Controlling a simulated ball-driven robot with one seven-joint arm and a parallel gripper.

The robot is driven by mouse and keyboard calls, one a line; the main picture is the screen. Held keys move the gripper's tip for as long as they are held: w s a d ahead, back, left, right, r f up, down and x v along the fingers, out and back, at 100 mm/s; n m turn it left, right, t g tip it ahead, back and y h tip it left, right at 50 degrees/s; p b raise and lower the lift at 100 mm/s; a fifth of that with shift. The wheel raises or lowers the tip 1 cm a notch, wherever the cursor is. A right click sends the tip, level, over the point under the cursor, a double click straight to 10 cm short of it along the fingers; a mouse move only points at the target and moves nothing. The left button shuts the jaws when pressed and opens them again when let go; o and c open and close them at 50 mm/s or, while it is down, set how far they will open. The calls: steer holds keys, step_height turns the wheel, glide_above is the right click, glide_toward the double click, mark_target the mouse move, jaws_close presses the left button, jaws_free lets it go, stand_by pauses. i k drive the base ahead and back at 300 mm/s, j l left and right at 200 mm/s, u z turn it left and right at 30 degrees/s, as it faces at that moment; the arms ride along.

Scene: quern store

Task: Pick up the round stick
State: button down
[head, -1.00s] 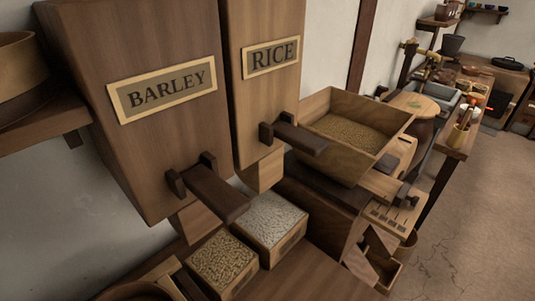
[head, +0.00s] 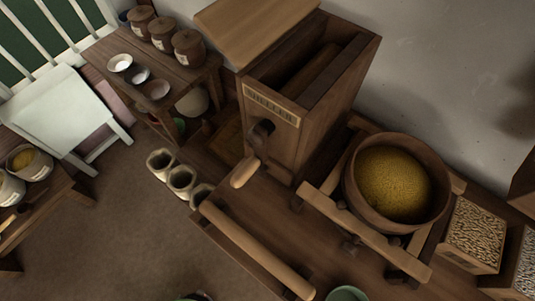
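A long, round, light-brown stick (head: 257,250) lies slantwise along the front edge of a dark wooden bench, in the lower middle of the head view. Its upper-left end is near the white sacks and its lower-right end is near the bottom of the picture. Nothing covers it. My gripper is not in view.
A labelled wooden machine (head: 290,95) with a crank handle (head: 245,172) stands behind the stick. A round tub of yellow grain (head: 395,185) sits in a wooden frame to the right. Open sacks (head: 181,181) stand left of the stick. Floor (head: 125,235) is clear at lower left.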

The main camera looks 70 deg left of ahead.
mark_target(305, 290)
steer(key=k+l+u, duration=0.25)
steer(key=u, duration=0.15)
steer(key=k+l+u, duration=0.15)
steer(key=u, duration=0.25)
steer(key=k+u, duration=0.4)
steer(key=i, duration=0.05)
